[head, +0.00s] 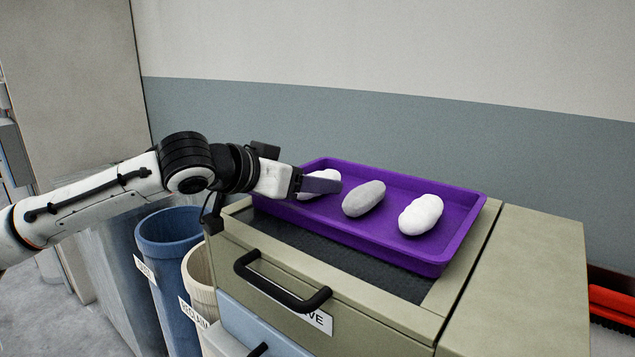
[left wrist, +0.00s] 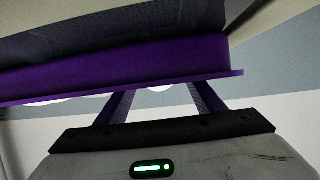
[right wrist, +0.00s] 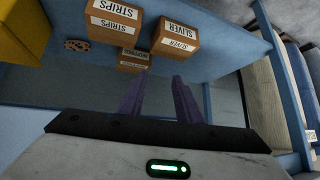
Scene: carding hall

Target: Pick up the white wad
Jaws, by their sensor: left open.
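A purple tray (head: 365,237) holds three oval wads in a row. The right one (head: 420,215) is bright white, the middle one (head: 364,198) is greyer. The left one (head: 325,178) looks white and is partly hidden by my left gripper (head: 325,184). That gripper reaches in over the tray's left end, beside the left wad. In the left wrist view my left gripper (left wrist: 162,90) is open, with the tray wall (left wrist: 100,68) across the view and slivers of wads past its rim. My right gripper (right wrist: 158,82) is open and empty, away from the tray.
The tray sits on a beige drawer cabinet (head: 530,270) with a black handle (head: 280,290). A blue bin (head: 165,245) and a cream bin (head: 200,290) stand at its left. Labelled cardboard boxes (right wrist: 175,35) show in the right wrist view.

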